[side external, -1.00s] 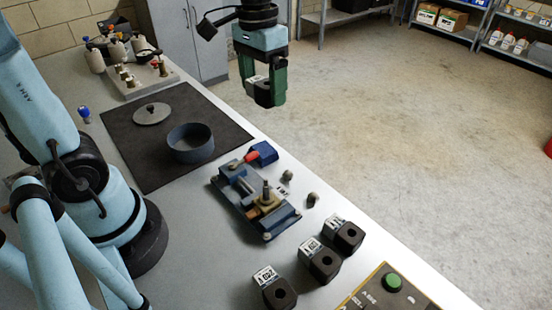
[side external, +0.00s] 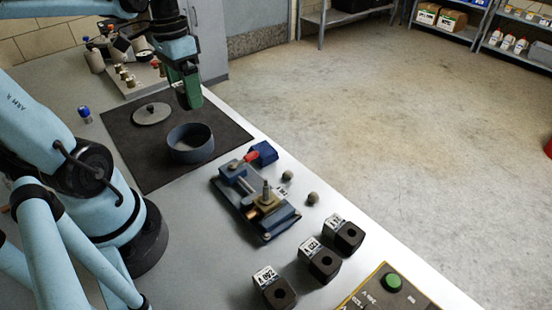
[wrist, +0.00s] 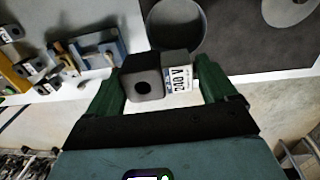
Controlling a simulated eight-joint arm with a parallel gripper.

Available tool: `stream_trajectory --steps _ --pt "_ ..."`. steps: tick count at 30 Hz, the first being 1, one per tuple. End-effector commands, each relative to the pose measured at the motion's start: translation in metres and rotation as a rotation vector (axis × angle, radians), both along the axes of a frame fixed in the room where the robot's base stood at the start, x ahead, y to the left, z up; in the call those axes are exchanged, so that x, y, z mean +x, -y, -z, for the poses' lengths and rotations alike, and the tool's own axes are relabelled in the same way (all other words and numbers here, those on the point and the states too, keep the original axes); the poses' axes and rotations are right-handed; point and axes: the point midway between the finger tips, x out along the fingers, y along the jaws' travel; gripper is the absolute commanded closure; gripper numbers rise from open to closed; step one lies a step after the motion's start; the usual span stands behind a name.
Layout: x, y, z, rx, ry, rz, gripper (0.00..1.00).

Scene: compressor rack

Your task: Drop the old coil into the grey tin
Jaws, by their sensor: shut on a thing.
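The old coil (wrist: 146,84) is a black block with a round hole and a white printed label. My gripper (wrist: 160,80) is shut on it, with one green finger at each side. In the side external view my gripper (side external: 187,92) is above the far right part of the dark mat, and its fingers mostly hide the coil. The grey tin (side external: 190,146) is round and open-topped, standing on the mat below and in front of my gripper. The tin (wrist: 173,44) also shows in the wrist view, just beyond the coil.
A round grey lid (side external: 152,114) lies on the dark mat (side external: 150,170). A blue valve fixture (side external: 250,195) stands in the middle of the bench. Three black coils (side external: 320,260) sit near the front beside a green-button panel (side external: 392,283). Fittings on a board stand at the back.

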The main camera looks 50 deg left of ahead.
Motion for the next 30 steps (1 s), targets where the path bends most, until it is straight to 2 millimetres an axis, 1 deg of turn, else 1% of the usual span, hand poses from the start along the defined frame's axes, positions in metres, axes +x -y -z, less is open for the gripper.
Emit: stream_trajectory --steps 3,7,15,21,25,30 --pt "-0.007 -0.005 0.003 -0.001 0.0 -0.001 0.53" --pt "-0.007 -0.005 0.011 -0.001 0.0 0.002 0.53" --pt "-0.007 -0.005 0.041 0.0 0.0 0.001 0.53" --pt "-0.007 -0.005 0.057 0.0 0.0 0.001 0.53" --pt "-0.007 -0.005 0.061 0.0 0.0 0.001 0.53" --pt "-0.007 -0.005 0.062 0.0 0.0 0.001 0.53"
